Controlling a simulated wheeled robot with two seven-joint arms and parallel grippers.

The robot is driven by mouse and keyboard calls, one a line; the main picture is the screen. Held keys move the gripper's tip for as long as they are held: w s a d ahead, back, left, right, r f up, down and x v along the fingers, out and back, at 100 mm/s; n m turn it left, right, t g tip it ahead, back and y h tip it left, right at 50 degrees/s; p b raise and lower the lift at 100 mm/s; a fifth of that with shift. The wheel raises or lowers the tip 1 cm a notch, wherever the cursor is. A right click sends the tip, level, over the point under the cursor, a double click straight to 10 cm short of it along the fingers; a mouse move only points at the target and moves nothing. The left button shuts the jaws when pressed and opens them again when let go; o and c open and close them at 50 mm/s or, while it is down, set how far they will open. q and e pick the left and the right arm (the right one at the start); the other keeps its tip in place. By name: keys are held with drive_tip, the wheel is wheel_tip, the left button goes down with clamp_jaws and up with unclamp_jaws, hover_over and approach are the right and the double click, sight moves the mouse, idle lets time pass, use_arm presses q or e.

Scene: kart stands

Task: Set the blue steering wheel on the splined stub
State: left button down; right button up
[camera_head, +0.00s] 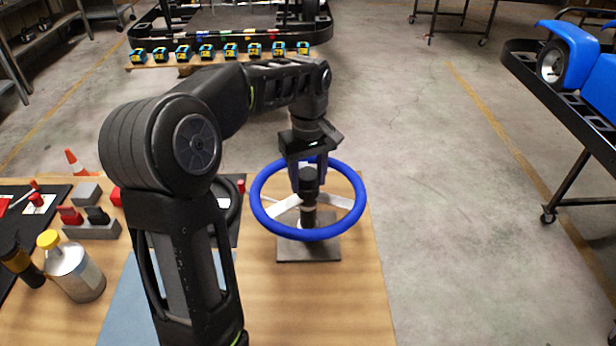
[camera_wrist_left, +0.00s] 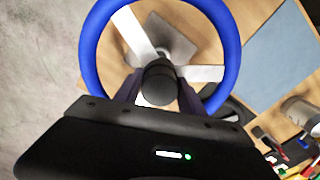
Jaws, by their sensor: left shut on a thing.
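The blue steering wheel (camera_head: 349,220) is a blue ring with pale spokes and a dark hub at its middle. My left gripper (camera_head: 309,180) comes down from above and is shut on the wheel's dark hub. In the left wrist view the wheel (camera_wrist_left: 232,50) lies below the fingers, with the hub (camera_wrist_left: 158,82) between them. The stub's dark square base plate (camera_head: 308,249) is on the wooden table under the wheel. A dark post shows between hub and plate; I cannot tell whether the wheel is seated on it. My right gripper is not in view.
On the table (camera_head: 355,300), a bottle with a yellow cap (camera_head: 75,268) and grey blocks with red pieces (camera_head: 92,225) stand at left. A black ring (camera_head: 228,205) lies behind my left arm. Open floor lies to the right of the table.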

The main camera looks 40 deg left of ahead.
use_arm(q)
drive_tip(key=shift+f+b, duration=0.45)
drive_tip(key=shift+f, duration=0.15)
drive_tip(key=c, duration=1)
unclamp_jaws()
drive_tip(key=shift+c, duration=0.2)
drive_tip(key=shift+o, duration=0.4)
